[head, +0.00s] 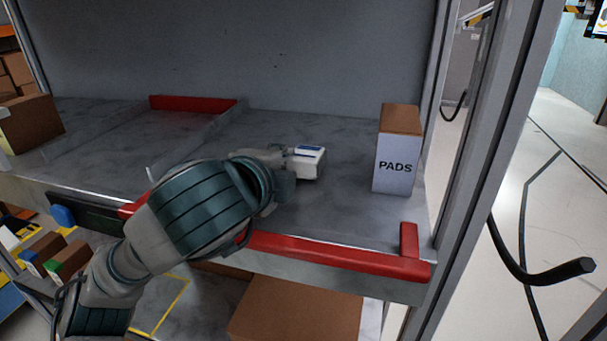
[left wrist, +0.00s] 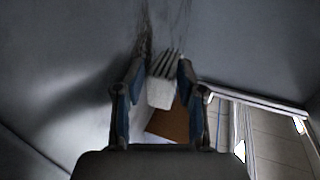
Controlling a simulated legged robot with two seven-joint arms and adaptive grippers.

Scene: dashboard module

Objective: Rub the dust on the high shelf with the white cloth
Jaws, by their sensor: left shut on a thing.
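My left gripper (head: 292,162) reaches over the high shelf (head: 345,135) from the front left. It is shut on the white cloth (head: 309,165), which looks like a small folded pad. In the left wrist view the cloth (left wrist: 161,90) sits between the two fingers of the gripper (left wrist: 160,78). The cloth is left of the PADS box. I cannot tell whether it touches the shelf. The shelf has mottled grey marks, and I cannot pick out the dust for sure. Thin dark streaks (left wrist: 146,30) show beyond the cloth in the left wrist view. My right gripper is not in view.
The white PADS box (head: 396,168) with a brown top stands upright at the shelf's right. A red lip (head: 325,256) runs along the front edge, and a red bar (head: 193,103) lies at the back left. A grey upright (head: 490,150) bounds the right side.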

